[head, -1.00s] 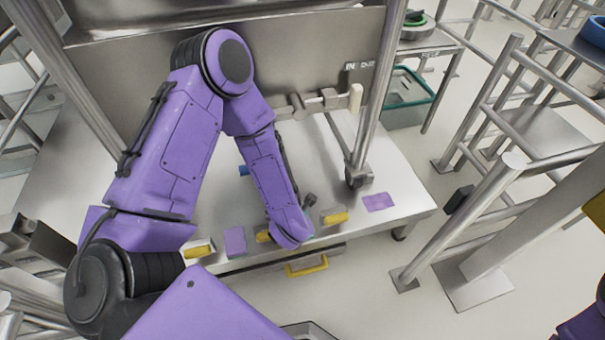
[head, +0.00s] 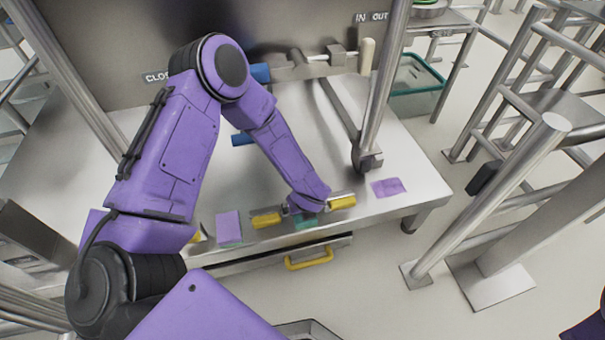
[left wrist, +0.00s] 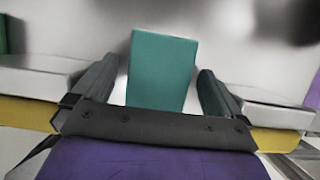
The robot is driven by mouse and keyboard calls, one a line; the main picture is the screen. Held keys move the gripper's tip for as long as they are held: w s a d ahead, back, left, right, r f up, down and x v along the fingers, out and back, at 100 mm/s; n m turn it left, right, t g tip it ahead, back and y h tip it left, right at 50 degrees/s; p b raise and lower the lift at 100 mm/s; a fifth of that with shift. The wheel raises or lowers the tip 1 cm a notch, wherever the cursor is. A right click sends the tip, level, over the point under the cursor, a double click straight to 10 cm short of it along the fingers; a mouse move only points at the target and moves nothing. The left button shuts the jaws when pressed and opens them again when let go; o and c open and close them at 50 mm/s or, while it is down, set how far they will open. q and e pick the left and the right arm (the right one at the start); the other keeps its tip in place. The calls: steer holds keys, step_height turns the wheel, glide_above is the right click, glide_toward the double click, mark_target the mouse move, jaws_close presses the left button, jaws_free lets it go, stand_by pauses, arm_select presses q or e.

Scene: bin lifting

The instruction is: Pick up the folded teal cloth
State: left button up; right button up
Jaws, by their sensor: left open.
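The folded teal cloth (left wrist: 163,55) lies flat on the steel table, between the two fingers of my left gripper (left wrist: 158,78) in the left wrist view. The fingers stand open on either side of it, with a gap visible on each side. In the head view only a small teal part of the cloth (head: 305,223) shows below my left gripper (head: 305,208), which hides the rest. My right gripper is not in view.
Yellow-edged metal pieces (head: 265,218) (head: 343,203) flank the cloth closely. Purple cloths lie further left (head: 228,228) and right (head: 388,187). A drawer with a yellow handle (head: 309,260) is under the table's front edge. A steel post (head: 383,90) stands at the right.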

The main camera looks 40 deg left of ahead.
arm_select(q)
steer(key=shift+f, duration=0.25)
stand_by(0.4)
steer(key=c, duration=1)
